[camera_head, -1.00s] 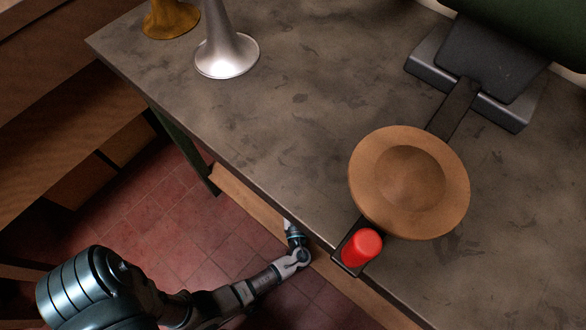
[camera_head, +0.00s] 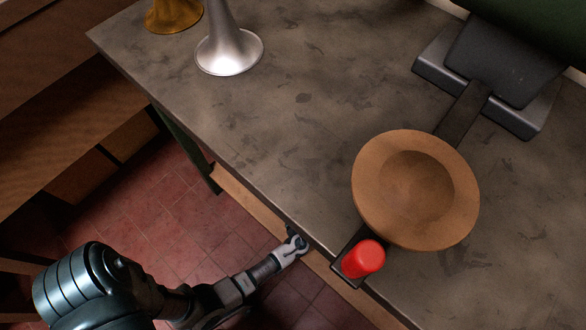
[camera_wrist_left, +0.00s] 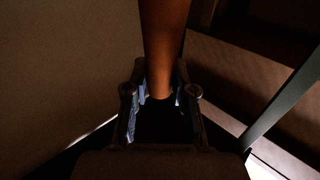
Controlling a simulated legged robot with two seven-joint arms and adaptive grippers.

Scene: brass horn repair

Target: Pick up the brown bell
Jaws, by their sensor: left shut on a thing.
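The brown bell (camera_head: 460,225) is at the right of the head view, its wide mouth turned up toward the camera and tilted. In the left wrist view a brown stem (camera_wrist_left: 163,45), matching the bell's colour, runs down between the fingers. My left gripper (camera_wrist_left: 160,98) is shut on this stem near its lower end. In the head view my left arm reaches the table's front edge, and the fingers and the stem are hidden there. My right gripper is in neither view.
A dark bar (camera_head: 463,108) runs from a grey metal block (camera_head: 530,122) under the bell to a red knob (camera_head: 364,258) at the table edge. A silver bell (camera_head: 230,52) and a golden bell (camera_head: 172,16) stand at the back left. The table (camera_head: 290,140) between is clear.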

